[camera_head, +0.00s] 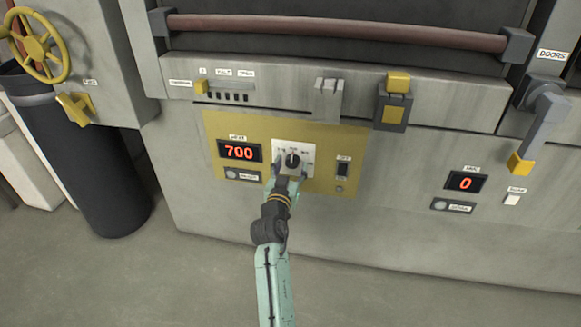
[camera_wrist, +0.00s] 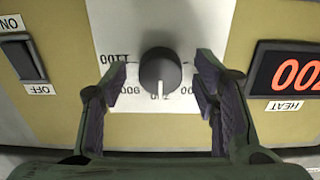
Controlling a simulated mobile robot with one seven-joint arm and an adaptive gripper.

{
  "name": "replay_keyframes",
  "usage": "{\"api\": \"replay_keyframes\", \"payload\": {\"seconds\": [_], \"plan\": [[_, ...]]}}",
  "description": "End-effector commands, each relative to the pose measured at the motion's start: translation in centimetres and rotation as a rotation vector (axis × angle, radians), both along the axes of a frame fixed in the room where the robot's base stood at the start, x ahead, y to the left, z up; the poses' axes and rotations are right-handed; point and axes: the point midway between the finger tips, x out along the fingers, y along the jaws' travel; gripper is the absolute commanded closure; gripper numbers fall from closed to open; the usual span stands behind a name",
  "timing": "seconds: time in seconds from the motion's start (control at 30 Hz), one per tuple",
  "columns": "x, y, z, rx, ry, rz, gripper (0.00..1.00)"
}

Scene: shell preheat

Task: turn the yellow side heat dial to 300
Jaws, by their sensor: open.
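The heat dial (camera_head: 292,160) is a dark round knob on a white scale plate (camera_head: 281,146) in the yellow panel (camera_head: 355,140). In the wrist view the dial (camera_wrist: 160,70) appears upside down, its white mark at the picture's bottom, between the 900 side and another number. The heat display (camera_head: 239,152) to its left reads 700. My gripper (camera_head: 291,174) is open in front of the plate. In the wrist view its fingers (camera_wrist: 161,85) stand on either side of the dial, with gaps visible on both sides.
An on/off switch (camera_head: 342,170) sits right of the dial, and a button (camera_head: 232,175) below the display. A second display (camera_head: 465,182) at the right reads 0. A yellow-ended lever (camera_head: 521,163) and a long handle bar (camera_head: 335,31) stick out of the machine.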

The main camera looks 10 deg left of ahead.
Motion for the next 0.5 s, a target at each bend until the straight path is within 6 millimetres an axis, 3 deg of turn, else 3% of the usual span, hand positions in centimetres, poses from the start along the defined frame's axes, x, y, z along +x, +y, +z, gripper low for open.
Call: {"api": "replay_keyframes", "payload": {"seconds": [0.1, 0.5], "plan": [[-0.02, 0.0, 0.0, 0.0, 0.0, 0.0, 0.45], [-0.05, 0.02, 0.01, 0.0, 0.0, 0.0, 0.72]]}}
